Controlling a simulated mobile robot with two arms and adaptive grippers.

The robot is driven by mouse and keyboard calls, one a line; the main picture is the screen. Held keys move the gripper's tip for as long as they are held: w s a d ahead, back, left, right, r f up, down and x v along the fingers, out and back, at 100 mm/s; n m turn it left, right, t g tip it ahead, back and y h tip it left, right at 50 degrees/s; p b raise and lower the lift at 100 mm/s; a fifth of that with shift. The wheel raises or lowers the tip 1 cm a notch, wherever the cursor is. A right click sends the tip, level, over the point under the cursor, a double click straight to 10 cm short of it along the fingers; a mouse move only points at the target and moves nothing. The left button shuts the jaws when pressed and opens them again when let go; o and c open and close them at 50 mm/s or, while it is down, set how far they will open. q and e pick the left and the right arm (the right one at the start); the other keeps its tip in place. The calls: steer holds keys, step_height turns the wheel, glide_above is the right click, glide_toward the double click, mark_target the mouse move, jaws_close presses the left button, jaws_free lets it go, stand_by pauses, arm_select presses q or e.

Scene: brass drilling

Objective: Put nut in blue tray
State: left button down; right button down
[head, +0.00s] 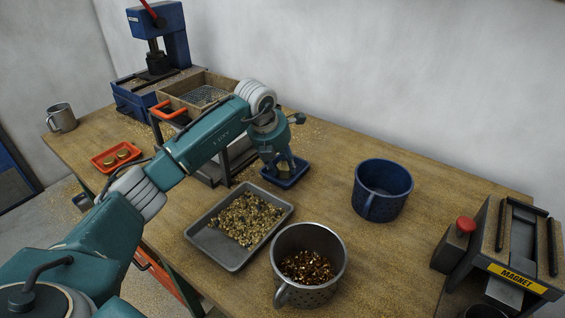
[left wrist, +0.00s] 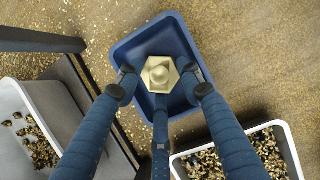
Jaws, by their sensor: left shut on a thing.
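The nut (left wrist: 160,75) is a pale brass hexagonal piece with a rounded raised middle. My left gripper (head: 283,168) points down over the small blue tray (head: 287,186) near the middle of the table. In the left wrist view the fingers of my left gripper (left wrist: 160,88) are closed around the nut, with the blue tray (left wrist: 150,38) behind and around it. I cannot tell whether the nut touches the tray floor. My right gripper is out of view.
A grey tray of brass shavings (head: 220,252) and a steel perforated mug (head: 330,238) stand in front. A red tray (head: 97,162), wooden sieve box (head: 222,80) and blue press (head: 170,40) are left.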

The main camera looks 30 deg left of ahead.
arm_select(q)
steer(key=shift+r, duration=0.15)
steer(key=c, duration=1.4)
jaws_free()
steer(key=shift+f, duration=0.2)
steer(key=shift+r, duration=0.3)
steer(key=shift+s+r, duration=0.15)
steer(key=shift+r, duration=0.2)
steer(key=b+v, duration=0.1)
steer(key=v, duration=1)
steer(key=shift+s, duration=0.1)
